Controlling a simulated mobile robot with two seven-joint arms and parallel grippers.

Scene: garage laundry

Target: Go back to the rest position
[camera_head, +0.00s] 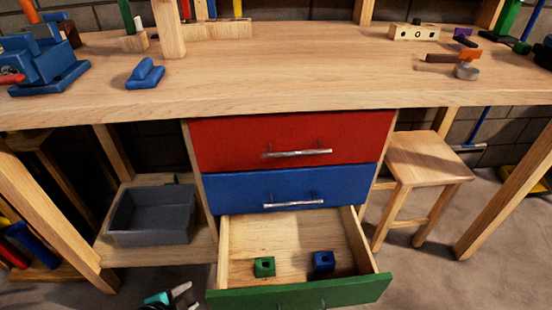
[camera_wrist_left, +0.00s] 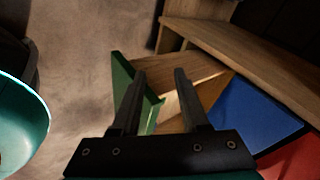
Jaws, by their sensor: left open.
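My left gripper (camera_head: 182,294) shows at the bottom edge of the head view, left of the open green drawer (camera_head: 300,294). In the left wrist view, its two dark fingers (camera_wrist_left: 160,76) stand apart with nothing between them. They point toward the green drawer front (camera_wrist_left: 128,92), which shows beyond the fingertips. Most of my left arm is outside the head view. My right gripper is in neither view.
The green drawer holds a green block (camera_head: 264,267) and a blue block (camera_head: 323,262). The blue drawer (camera_head: 290,187) and red drawer (camera_head: 290,140) above are closed. A grey bin (camera_head: 152,238) sits left on a shelf, a wooden stool (camera_head: 428,160) right. The workbench (camera_head: 290,75) spans above.

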